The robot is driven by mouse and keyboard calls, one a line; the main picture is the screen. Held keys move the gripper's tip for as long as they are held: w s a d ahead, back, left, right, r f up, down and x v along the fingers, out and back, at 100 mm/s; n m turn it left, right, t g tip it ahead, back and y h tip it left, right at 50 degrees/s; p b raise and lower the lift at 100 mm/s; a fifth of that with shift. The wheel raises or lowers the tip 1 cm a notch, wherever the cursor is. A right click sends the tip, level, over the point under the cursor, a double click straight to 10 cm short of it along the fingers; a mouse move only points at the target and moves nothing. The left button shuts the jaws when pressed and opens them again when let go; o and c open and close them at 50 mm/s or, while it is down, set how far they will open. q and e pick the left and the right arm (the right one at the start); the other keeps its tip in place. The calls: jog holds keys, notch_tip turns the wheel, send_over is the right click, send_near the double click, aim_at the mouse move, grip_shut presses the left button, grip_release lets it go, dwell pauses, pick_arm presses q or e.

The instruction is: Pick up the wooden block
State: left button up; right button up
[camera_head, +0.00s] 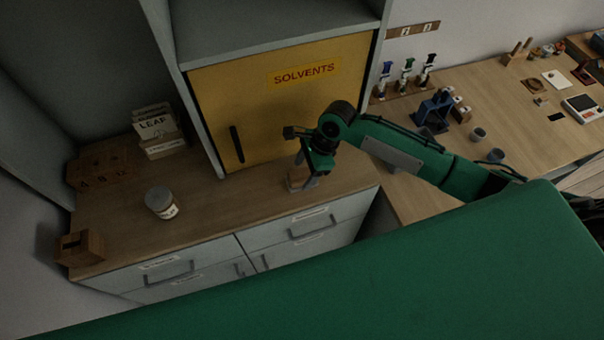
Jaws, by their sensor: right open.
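A small pale wooden block (297,176) stands on the wooden counter in front of the yellow cabinet. My right gripper (302,183) points down over it, its fingers open on either side of the block. The gripper and wrist hide part of the block, and I cannot tell whether the fingers touch it. My left gripper is not in view.
The yellow SOLVENTS cabinet (222,95) stands close behind the gripper. The counter (235,205) between is clear.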

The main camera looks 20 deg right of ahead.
aim_at(302, 174)
jog(key=shift+x, duration=1.05)
jog(key=c, duration=0.8)
jog(key=shift+r, duration=0.1)
notch_tip(302, 174, up, 20)
jog(key=b, duration=0.3)
